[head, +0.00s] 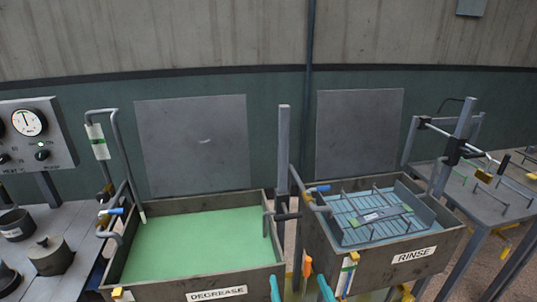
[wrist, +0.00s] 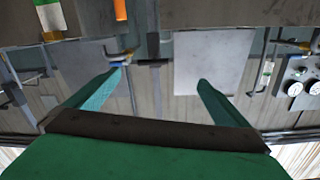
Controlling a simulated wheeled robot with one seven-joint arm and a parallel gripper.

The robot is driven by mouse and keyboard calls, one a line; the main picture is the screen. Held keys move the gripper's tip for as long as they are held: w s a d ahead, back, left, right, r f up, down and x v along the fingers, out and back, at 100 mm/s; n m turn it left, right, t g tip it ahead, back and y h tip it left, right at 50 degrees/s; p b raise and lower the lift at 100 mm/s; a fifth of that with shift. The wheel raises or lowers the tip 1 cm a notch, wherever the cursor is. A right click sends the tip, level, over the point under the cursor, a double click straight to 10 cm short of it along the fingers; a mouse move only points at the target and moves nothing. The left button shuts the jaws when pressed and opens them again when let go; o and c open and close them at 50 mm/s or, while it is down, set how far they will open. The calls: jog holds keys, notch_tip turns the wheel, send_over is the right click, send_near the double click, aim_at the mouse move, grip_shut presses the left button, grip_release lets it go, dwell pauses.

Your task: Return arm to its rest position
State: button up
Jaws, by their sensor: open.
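My gripper (head: 300,289) shows at the bottom edge of the head view as two teal fingertips, set apart in front of the gap between the two tanks. In the wrist view my gripper (wrist: 157,84) has its two teal fingers spread wide, with nothing between them. Most of my arm is outside the head view. A wire rack (head: 375,216) with a small label sits in the rinse tank (head: 372,263), apart from my gripper.
The degrease tank (head: 195,294) with green liquid (head: 195,243) stands left of the rinse tank. A grey post (head: 284,150) rises between them. A gauge panel (head: 35,137) and pots (head: 50,256) are at far left. A metal table (head: 488,196) with rods is at right.

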jog(key=s+a+f+m+g+h, duration=0.1)
jog(key=s+a+f+h, duration=0.1)
jog(key=s+f, duration=0.5)
jog(key=s+a+f+m+g+h, duration=0.1)
jog(key=s+a+f+h, duration=0.1)
jog(key=s+f, duration=0.55)
jog(key=s+a+r+n, duration=0.1)
jog(key=s+a+r, duration=0.1)
jog(key=s, duration=0.8)
jog(key=s+a+r+n+y, duration=0.1)
jog(key=s+a+r, duration=0.1)
jog(key=s, duration=0.9)
jog(key=shift+s+a+n, duration=0.15)
jog(key=shift+s+n, duration=0.1)
jog(key=shift+n, duration=0.05)
jog(key=shift+s, duration=0.1)
